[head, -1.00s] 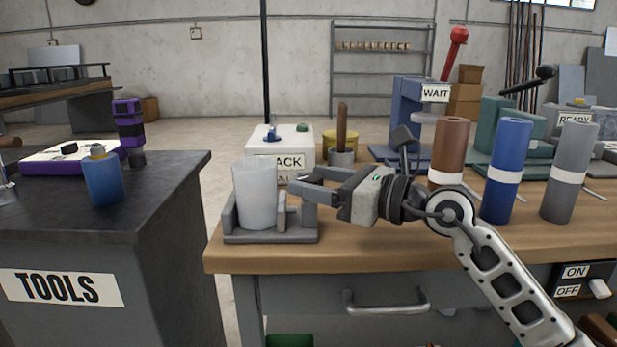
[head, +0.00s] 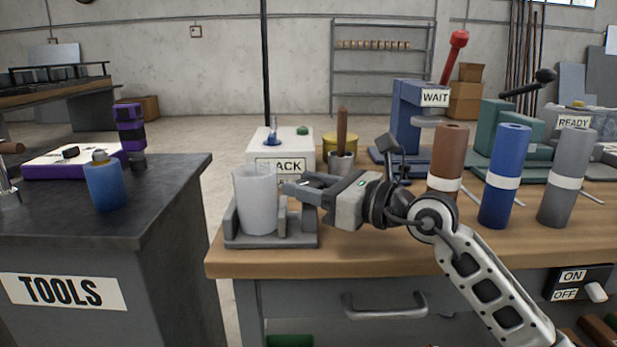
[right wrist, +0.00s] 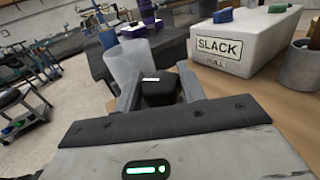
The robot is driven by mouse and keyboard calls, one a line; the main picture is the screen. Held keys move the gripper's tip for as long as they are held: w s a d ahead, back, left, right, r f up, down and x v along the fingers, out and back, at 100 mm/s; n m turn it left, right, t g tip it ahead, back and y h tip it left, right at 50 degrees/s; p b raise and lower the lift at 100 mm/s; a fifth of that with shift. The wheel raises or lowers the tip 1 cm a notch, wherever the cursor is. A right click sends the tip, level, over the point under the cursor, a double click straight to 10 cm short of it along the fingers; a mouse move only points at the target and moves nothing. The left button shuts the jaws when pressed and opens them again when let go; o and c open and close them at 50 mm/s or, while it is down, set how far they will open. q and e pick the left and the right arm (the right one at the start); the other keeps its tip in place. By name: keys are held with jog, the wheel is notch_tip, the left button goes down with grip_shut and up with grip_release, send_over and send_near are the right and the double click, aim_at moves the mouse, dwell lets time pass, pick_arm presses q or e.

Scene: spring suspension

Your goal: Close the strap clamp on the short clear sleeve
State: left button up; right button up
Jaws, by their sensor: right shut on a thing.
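The short clear sleeve (head: 256,200) stands upright in a grey strap clamp (head: 268,241) near the front left corner of the wooden bench. The clamp has a base and upright side pieces. The sleeve also shows in the right wrist view (right wrist: 130,62). My right gripper (head: 294,189) is at the clamp's right side, close beside the sleeve. In the right wrist view its fingers (right wrist: 160,88) are shut on a dark block of the clamp (right wrist: 159,92). The exact contact is partly hidden. My left gripper is not in view.
A white SLACK box (head: 282,147) stands behind the clamp. A grey cup (head: 341,164) with a brown handle is behind my gripper. Brown, blue (head: 505,176) and grey cylinders stand to the right. A gap separates the bench from the TOOLS cabinet (head: 110,220).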

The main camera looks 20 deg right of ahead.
jog(key=o, duration=0.9)
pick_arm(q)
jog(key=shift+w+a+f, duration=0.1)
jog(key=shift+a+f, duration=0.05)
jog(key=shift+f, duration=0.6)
pick_arm(e)
jog(key=shift+o, duration=0.2)
jog(key=v, duration=0.4)
jog(key=b+v, duration=0.1)
jog(key=v, duration=0.4)
jog(key=shift+s+f, duration=0.15)
jog(key=shift+f, duration=0.1)
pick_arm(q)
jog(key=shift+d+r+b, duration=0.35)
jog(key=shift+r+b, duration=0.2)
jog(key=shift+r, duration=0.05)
pick_arm(e)
jog(key=v, duration=0.6)
jog(key=shift+s+d+r, duration=0.25)
jog(key=shift+s, duration=0.05)
